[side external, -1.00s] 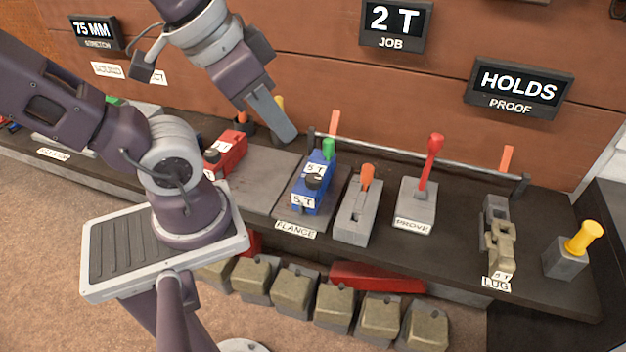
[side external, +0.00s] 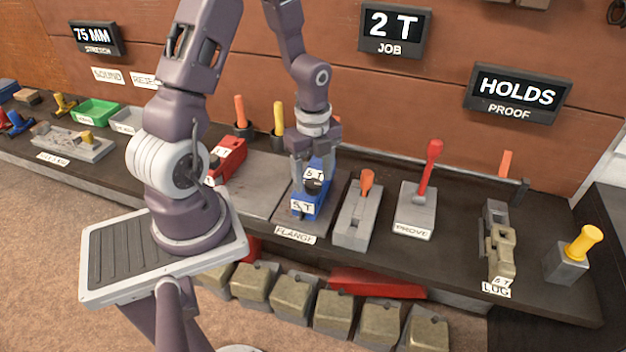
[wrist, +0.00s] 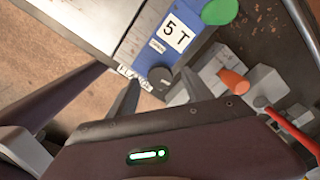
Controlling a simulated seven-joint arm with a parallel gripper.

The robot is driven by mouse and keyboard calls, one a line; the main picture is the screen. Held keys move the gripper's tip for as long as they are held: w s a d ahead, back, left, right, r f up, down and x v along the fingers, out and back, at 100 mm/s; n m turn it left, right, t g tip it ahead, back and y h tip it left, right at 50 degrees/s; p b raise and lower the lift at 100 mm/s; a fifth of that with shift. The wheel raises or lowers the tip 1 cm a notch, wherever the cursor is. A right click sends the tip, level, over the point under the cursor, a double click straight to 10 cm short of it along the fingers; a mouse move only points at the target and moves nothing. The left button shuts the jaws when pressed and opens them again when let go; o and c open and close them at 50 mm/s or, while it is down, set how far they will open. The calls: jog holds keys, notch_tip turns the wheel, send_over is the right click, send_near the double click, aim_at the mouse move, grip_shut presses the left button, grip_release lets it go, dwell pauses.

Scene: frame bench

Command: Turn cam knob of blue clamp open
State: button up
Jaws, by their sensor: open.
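The blue clamp (side external: 302,209), labelled 5 T, sits on the grey FLANGE plate (side external: 283,222) on the bench. Its dark round cam knob (side external: 312,187) is on top, partly hidden by my gripper in the side view. My gripper (side external: 308,182) points down over the clamp with its fingers apart around the knob. In the wrist view the knob (wrist: 160,78) lies between and just beyond the two fingertips (wrist: 158,92). I cannot tell whether the fingers touch it. The clamp's green end piece (wrist: 220,11) shows at the wrist view's top.
A grey block with an orange lever (side external: 366,182) stands close right of the clamp. The red PROVE lever (side external: 431,165) is farther right. A red clamp (side external: 228,158) is to the left. Orange (side external: 240,110) and yellow (side external: 279,117) handles stand behind. The bench between red and blue clamps is clear.

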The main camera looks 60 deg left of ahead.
jog(key=shift+f, duration=0.95)
jog(key=shift+c, duration=0.5)
grip_shut()
